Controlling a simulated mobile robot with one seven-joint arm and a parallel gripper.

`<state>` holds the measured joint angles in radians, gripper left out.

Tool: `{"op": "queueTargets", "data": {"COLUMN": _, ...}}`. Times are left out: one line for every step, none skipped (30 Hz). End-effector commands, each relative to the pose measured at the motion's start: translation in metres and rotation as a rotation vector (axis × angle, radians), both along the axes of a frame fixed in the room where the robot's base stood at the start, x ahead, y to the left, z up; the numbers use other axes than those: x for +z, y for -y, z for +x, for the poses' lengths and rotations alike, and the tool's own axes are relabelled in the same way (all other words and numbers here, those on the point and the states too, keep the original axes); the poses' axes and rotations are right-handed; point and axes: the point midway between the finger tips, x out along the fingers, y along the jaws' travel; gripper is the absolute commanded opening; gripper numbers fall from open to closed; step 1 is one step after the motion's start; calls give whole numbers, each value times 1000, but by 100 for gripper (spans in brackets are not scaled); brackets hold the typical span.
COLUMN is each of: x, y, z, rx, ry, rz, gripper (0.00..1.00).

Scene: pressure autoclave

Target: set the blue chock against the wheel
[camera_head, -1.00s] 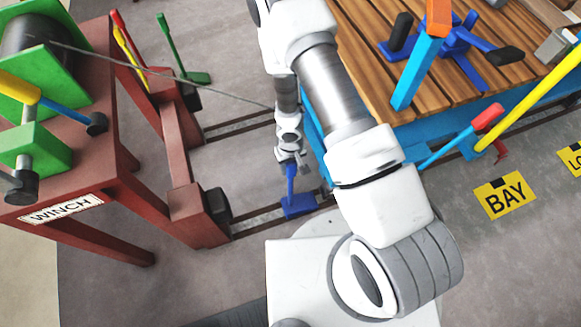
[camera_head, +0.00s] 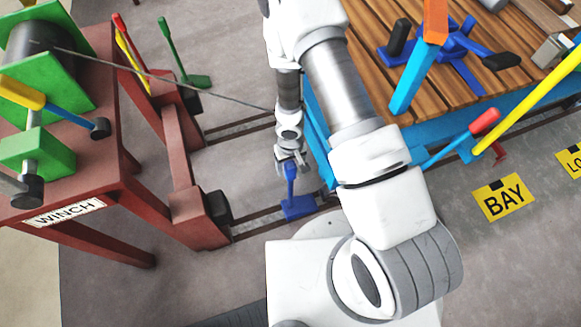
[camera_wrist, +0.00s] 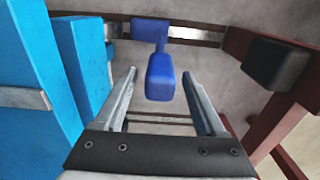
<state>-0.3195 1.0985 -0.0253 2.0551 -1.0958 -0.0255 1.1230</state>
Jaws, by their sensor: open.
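The blue chock (camera_head: 299,207) sits upright on the near rail, close to the corner of the blue-framed cart (camera_head: 398,150). Its upright handle ends in a blue knob, which the wrist view shows large (camera_wrist: 160,78), with the chock's base (camera_wrist: 166,29) beyond it. My gripper (camera_head: 291,163) is open at the top of the handle. In the wrist view the two fingers (camera_wrist: 159,76) stand on either side of the knob, with gaps visible on both sides. The cart's wheel is mostly hidden by my arm and the cart frame, so I cannot tell whether the chock touches it.
The red winch stand (camera_head: 120,180) with its black bumper (camera_head: 218,206) is to the left. A cable (camera_head: 170,80) runs from its drum toward the cart. A yellow BAY sign (camera_head: 505,198) lies on the floor at right. Open floor lies left of the chock between the rails.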

Motion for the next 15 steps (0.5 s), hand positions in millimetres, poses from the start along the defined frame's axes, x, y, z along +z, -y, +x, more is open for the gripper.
{"op": "queueTargets", "data": {"x": 19, "y": 1, "z": 1, "rx": -5, "ry": 2, "rz": 2, "gripper": 72}}
{"op": "queueTargets", "data": {"x": 26, "y": 0, "z": 1, "rx": -5, "ry": 2, "rz": 3, "gripper": 72}}
{"op": "queueTargets", "data": {"x": 35, "y": 1, "z": 1, "rx": -4, "ry": 2, "rz": 2, "gripper": 72}}
{"op": "queueTargets", "data": {"x": 42, "y": 1, "z": 1, "rx": -4, "ry": 2, "rz": 2, "gripper": 72}}
{"op": "queueTargets", "data": {"x": 48, "y": 0, "z": 0, "rx": -3, "ry": 1, "rz": 2, "gripper": 72}}
{"op": "queueTargets", "data": {"x": 56, "y": 1, "z": 1, "rx": -4, "ry": 2, "rz": 1, "gripper": 72}}
{"op": "queueTargets", "data": {"x": 62, "y": 1, "z": 1, "rx": -4, "ry": 2, "rz": 2, "gripper": 72}}
{"op": "queueTargets", "data": {"x": 67, "y": 0, "z": 1, "rx": -2, "ry": 2, "rz": 2, "gripper": 72}}
{"op": "queueTargets", "data": {"x": 74, "y": 0, "z": 1, "rx": -3, "ry": 1, "rz": 0, "gripper": 72}}
{"op": "queueTargets", "data": {"x": 78, "y": 1, "z": 1, "rx": -3, "ry": 1, "rz": 0, "gripper": 72}}
{"op": "queueTargets", "data": {"x": 81, "y": 0, "z": 0, "rx": -2, "ry": 1, "rz": 0, "gripper": 72}}
{"op": "queueTargets", "data": {"x": 85, "y": 0, "z": 0, "rx": -2, "ry": 0, "rz": 1, "gripper": 72}}
{"op": "queueTargets", "data": {"x": 88, "y": 0, "z": 0, "rx": -2, "ry": 0, "rz": 1, "gripper": 72}}
{"op": "queueTargets", "data": {"x": 90, "y": 0, "z": 0, "rx": -2, "ry": 0, "rz": 0, "gripper": 72}}
{"op": "queueTargets", "data": {"x": 92, "y": 0, "z": 0, "rx": -1, "ry": 0, "rz": -1, "gripper": 72}}
